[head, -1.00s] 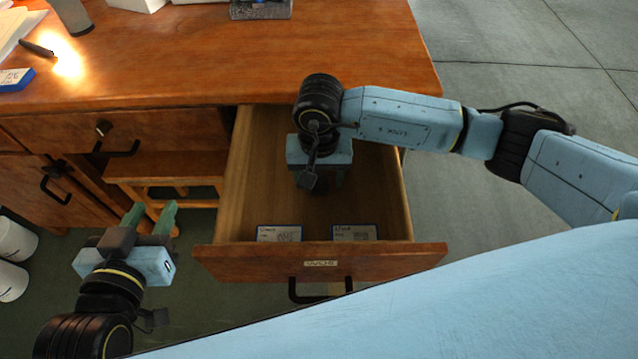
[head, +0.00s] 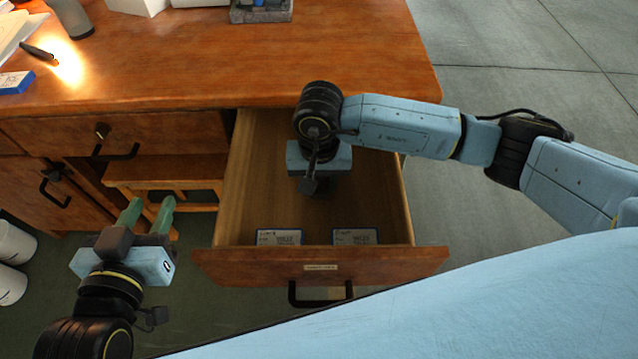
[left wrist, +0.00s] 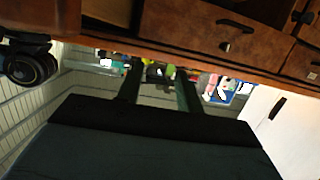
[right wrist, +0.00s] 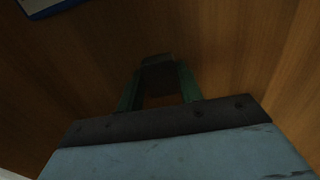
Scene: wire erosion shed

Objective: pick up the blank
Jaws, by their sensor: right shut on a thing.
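The blank (right wrist: 159,78) shows in the right wrist view as a small dark block between the fingertips of my right gripper (right wrist: 158,92). The gripper is shut on it, over the wooden drawer floor; I cannot tell whether the blank touches the floor. In the head view my right gripper (head: 318,180) reaches down into the open drawer (head: 240,185), and its own body hides the blank there. My left gripper (head: 148,215) is outside the drawer, to its left, with its two green fingers apart and nothing between them. Its fingers also show apart in the left wrist view (left wrist: 160,85).
Two white label cards (head: 279,237) lie inside the drawer along its front panel (head: 320,267). The wooden desk top (head: 230,60) spans above the drawer. A wooden stool (head: 165,170) stands under the desk at left. White cylinders (head: 12,260) stand at far left.

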